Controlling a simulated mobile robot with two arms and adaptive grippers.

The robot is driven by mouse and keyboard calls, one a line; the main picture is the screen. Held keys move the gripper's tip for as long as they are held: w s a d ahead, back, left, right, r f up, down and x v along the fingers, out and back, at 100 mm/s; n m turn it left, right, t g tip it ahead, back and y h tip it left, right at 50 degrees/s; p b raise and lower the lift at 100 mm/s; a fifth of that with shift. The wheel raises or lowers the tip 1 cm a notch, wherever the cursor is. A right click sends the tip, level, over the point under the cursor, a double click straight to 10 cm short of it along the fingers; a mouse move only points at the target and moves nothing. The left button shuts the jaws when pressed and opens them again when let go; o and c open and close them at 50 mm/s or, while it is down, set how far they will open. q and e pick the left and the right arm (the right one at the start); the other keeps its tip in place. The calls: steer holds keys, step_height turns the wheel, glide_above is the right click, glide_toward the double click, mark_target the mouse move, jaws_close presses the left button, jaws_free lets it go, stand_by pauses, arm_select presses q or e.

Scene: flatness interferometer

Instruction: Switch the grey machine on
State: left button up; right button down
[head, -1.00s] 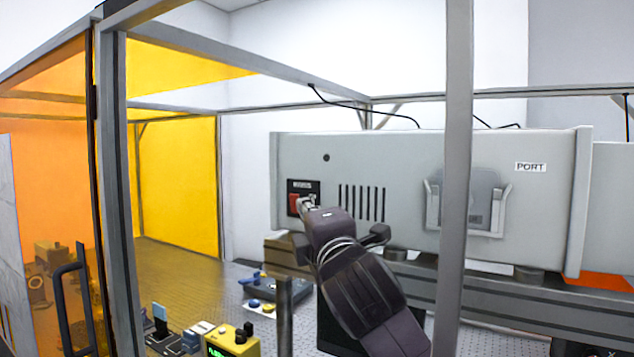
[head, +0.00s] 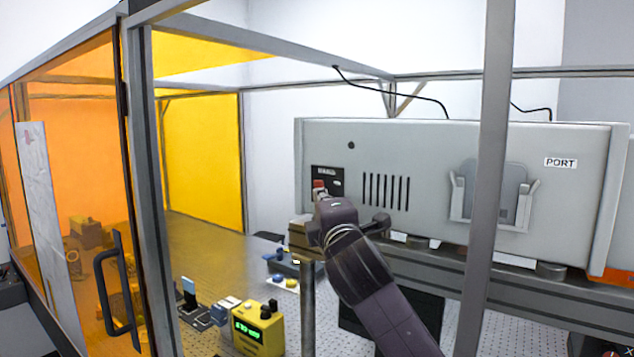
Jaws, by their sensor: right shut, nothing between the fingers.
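The grey machine (head: 430,150) is a long grey box with vent slots, a grey bracket and a PORT label. On its left end is a black switch panel with a red switch (head: 319,185). My right gripper (head: 322,198) is shut and empty, its tip right at the lower part of the red switch and partly covering it. I cannot tell whether the tip touches the switch, or which way the switch is set. My left gripper is not in view.
A grey upright post (head: 487,180) of the frame stands in front of the machine. An orange door (head: 75,190) with a black handle is at the left. A yellow device (head: 258,330) with a green display and several small items stand on the perforated table.

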steer(key=p+x, duration=0.1)
steer(key=x, duration=0.3)
steer(key=shift+w+a+p, duration=0.1)
steer(key=shift+p, duration=0.25)
steer(key=shift+w+d+r+m+g, duration=0.15)
steer(key=shift+w+d+m+g, duration=0.05)
steer(key=shift+m+g, duration=0.1)
